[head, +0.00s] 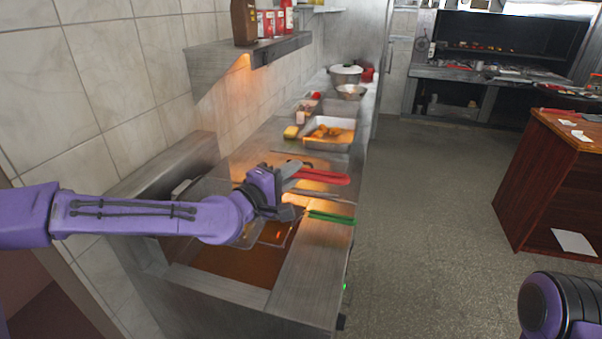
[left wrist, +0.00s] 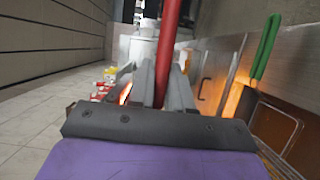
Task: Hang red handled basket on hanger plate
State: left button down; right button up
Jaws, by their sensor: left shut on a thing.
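My left gripper (head: 284,180) is over the fryer, shut on the red handle (head: 322,178) of the red handled basket. In the left wrist view the red handle (left wrist: 171,40) rises between the two fingers (left wrist: 163,88). The basket's body is largely hidden behind my arm, so I cannot tell how high it is. A green handle (head: 331,217) lies nearer the front, apart from my gripper; it also shows in the left wrist view (left wrist: 265,47). A metal back panel (head: 165,168) stands behind the fryer; I cannot tell for certain that it is the hanger plate. My right gripper is out of view.
Brown oil fills the fryer well (head: 232,262). A metal tray with fried food (head: 328,133) and pots (head: 346,74) stand farther along the counter. A wall shelf (head: 225,62) with bottles and red boxes overhangs the counter. The floor (head: 430,200) to the right is clear.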

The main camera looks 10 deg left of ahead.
pick_arm(q)
jog(key=shift+a+r, duration=0.1)
jog(key=shift+a, duration=0.3)
jog(key=shift+s+f+b, duration=0.2)
jog(key=shift+f+b, duration=0.65)
jog(key=shift+b, duration=0.1)
jog(key=shift+w+f+b, duration=0.15)
jog(key=shift+f+b, duration=0.5)
jog(key=shift+f, duration=0.1)
jog(key=shift+f+b, duration=0.5)
jog(key=c, duration=1)
grip_release()
jog(key=shift+o, duration=0.2)
jog(key=shift+f, duration=0.1)
